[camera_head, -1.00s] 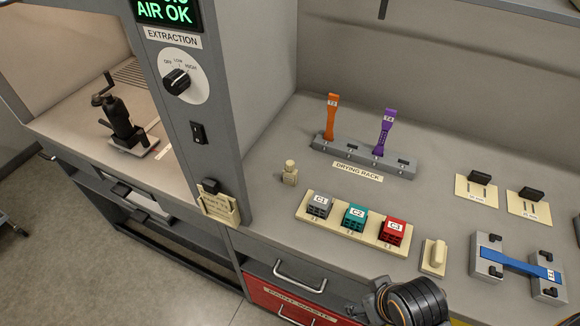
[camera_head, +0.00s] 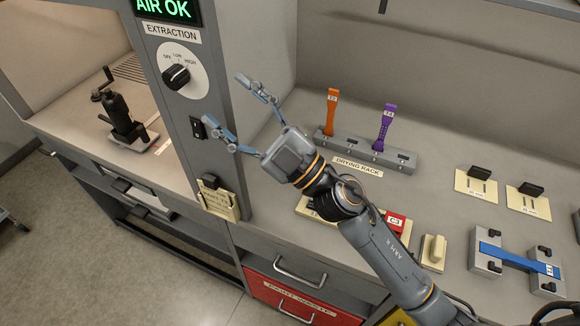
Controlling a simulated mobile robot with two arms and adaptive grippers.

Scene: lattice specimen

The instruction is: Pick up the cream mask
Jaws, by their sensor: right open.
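Several cream items are in view, and I cannot tell for sure which one is the mask. Two flat cream plates with slots and black handles, a left one (camera_head: 463,186) and a right one (camera_head: 515,203), lie on the bench at the right. A cream lettered piece (camera_head: 219,205) hangs at the foot of the grey post under a black clip. My right gripper (camera_head: 225,100) is open and empty, its fingers spread toward the upper left in front of the post. It is apart from the plates and above the lettered piece in the picture. My left gripper is out of view.
A drying rack (camera_head: 402,160) holds an orange strip (camera_head: 331,112) and a purple strip (camera_head: 384,128). My right arm hides much of the cream tray with the coloured blocks; the red block (camera_head: 396,222) shows. A blue strip (camera_head: 516,259) spans two grey supports at right.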

